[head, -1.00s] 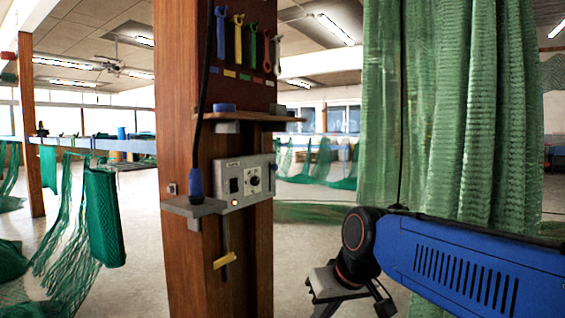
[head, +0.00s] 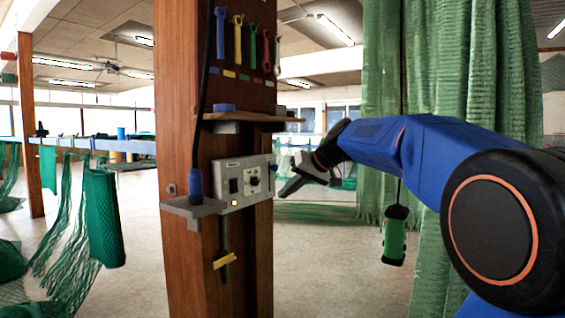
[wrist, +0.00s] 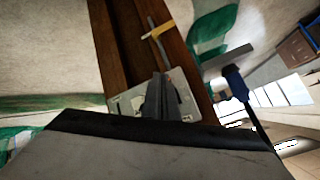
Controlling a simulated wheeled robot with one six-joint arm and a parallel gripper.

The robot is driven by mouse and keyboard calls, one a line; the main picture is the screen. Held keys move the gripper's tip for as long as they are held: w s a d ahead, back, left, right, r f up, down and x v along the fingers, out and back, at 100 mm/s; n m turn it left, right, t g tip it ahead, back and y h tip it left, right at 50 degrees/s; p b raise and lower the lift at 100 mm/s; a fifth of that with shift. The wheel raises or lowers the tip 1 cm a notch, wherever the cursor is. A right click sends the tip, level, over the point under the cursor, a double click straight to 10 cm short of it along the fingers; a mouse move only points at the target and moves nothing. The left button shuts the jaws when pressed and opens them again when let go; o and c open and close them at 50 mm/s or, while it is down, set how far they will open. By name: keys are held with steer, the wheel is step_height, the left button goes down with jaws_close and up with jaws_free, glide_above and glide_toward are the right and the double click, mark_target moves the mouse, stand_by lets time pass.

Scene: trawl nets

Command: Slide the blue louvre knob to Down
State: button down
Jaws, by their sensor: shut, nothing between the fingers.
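My gripper (head: 282,194) is shut and empty, just right of the box in the head view. In the wrist view the shut fingers (wrist: 158,97) cover part of the box (wrist: 183,97). I cannot tell whether they touch it.
A blue-handled tool (head: 195,184) on a black cable stands in a grey bracket (head: 188,208) left of the box. A yellow piece (head: 225,261) crosses a dark rod below. A wooden shelf (head: 250,117) is above. Green netting (head: 460,100) hangs at right.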

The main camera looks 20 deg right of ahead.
mark_target(273, 167)
steer(key=w+d+r+t+y, duration=0.1)
steer(key=w+d+r, duration=0.2)
steer(key=w+d, duration=0.2)
steer(key=w+d+r+t+y, duration=0.1)
steer(key=w+d+r, duration=0.3)
steer(key=w, duration=0.7)
steer(key=w+d+r+n+t+y, duration=0.1)
steer(key=w+d+r, duration=0.3)
steer(key=w+d, duration=0.4)
steer(key=shift+w+r+t, duration=0.15)
steer(key=shift+w+t, duration=0.15)
steer(key=shift+t, duration=0.5)
steer(key=shift+d, duration=0.1)
steer(key=w+a+f, duration=0.5)
steer(key=w+a, duration=0.2)
steer(key=shift+w+f, duration=0.15)
steer(key=shift+f, duration=0.2)
